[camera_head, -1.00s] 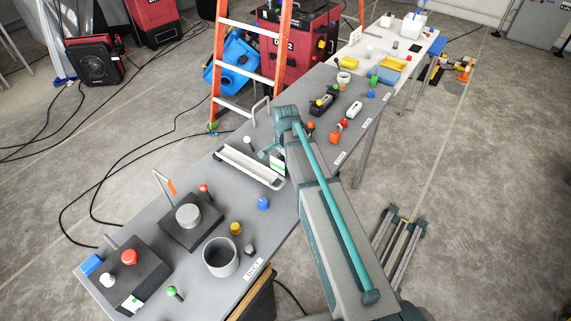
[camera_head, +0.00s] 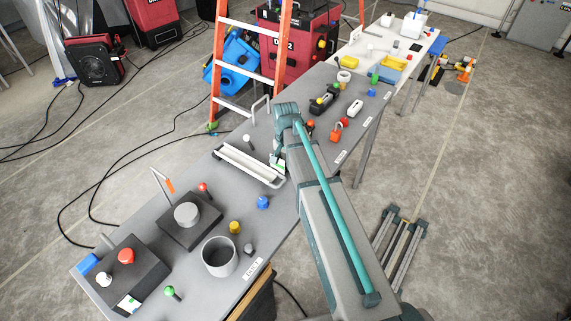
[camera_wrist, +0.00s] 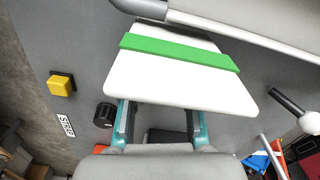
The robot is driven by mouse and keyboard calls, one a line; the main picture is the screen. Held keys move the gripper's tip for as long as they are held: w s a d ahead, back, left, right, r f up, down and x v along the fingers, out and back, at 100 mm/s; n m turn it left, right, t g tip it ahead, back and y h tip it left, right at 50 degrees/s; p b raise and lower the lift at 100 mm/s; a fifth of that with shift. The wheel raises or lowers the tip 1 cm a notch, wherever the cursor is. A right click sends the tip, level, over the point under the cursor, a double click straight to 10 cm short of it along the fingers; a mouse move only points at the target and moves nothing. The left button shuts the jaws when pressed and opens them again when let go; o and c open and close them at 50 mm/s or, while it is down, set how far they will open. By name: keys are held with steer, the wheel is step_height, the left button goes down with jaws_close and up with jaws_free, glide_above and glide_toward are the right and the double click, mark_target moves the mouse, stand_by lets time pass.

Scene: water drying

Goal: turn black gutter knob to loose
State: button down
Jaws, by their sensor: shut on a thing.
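My gripper (camera_wrist: 160,128) has its teal fingers on either side of a dark piece (camera_wrist: 165,135), which I take to be the black gutter knob. The fingertips and most of that piece are hidden by a white plate with a green stripe (camera_wrist: 180,80), so I cannot see which way the knob points. In the head view my gripper (camera_head: 278,158) is at the right end of the pale gutter (camera_head: 245,165), and the knob is hidden there. The gutter's rim (camera_wrist: 240,28) crosses the top of the wrist view.
A yellow button (camera_wrist: 61,84) and another black knob (camera_wrist: 104,114) lie left of my gripper in the wrist view. A white-tipped stick (camera_wrist: 300,115) is at the right. A blue knob (camera_head: 263,202) and a grey cup (camera_head: 220,257) stand nearer on the table.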

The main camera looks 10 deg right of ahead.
steer(key=n+b, duration=0.1)
steer(key=n, duration=1)
steer(key=shift+n+b, duration=0.35)
steer(key=shift+n, duration=0.05)
stand_by(0.3)
steer(key=c, duration=0.9)
jaws_free()
steer(key=shift+o, duration=0.2)
